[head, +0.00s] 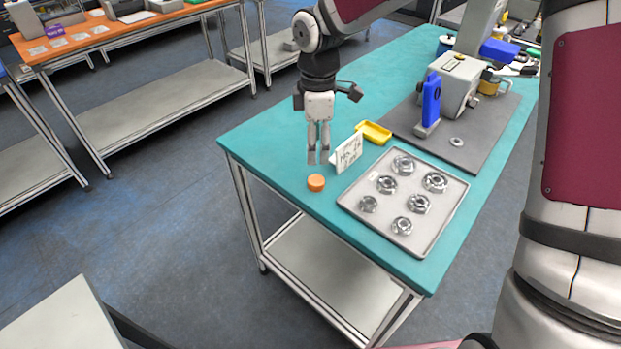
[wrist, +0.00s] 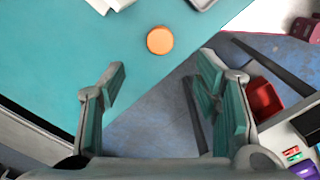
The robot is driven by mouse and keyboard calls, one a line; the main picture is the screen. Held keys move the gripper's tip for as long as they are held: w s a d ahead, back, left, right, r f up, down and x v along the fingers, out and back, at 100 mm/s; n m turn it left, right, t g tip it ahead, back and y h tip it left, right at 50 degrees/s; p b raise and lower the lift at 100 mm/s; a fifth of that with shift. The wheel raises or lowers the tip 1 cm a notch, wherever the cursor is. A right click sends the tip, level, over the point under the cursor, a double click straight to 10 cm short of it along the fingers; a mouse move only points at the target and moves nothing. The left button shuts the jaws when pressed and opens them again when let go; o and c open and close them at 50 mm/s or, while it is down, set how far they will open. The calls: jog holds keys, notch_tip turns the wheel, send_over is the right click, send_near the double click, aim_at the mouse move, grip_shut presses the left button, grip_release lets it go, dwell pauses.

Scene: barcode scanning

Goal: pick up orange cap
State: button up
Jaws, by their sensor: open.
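The orange cap (head: 316,183) lies on the teal table top (head: 262,150), near its left front edge. In the wrist view the cap (wrist: 160,40) shows as a round orange disc beyond the fingertips, between their lines. My gripper (head: 317,158) points down above the table, behind the cap in the head view, apart from it. In the wrist view my gripper (wrist: 163,75) has its fingers wide apart with nothing between them.
A white sign (head: 348,153) stands just right of the cap. A grey tray (head: 351,209) of metal nuts lies right of that. A yellow tray (head: 374,132) and a blue scanner (head: 431,100) are farther back. The table left of the cap is clear.

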aim_at(316, 180)
notch_tip(316, 180, down, 11)
jog(key=shift+f+p, duration=0.1)
jog(key=shift+p, duration=0.4)
jog(key=shift+c, duration=0.4)
jog(key=c, duration=0.9)
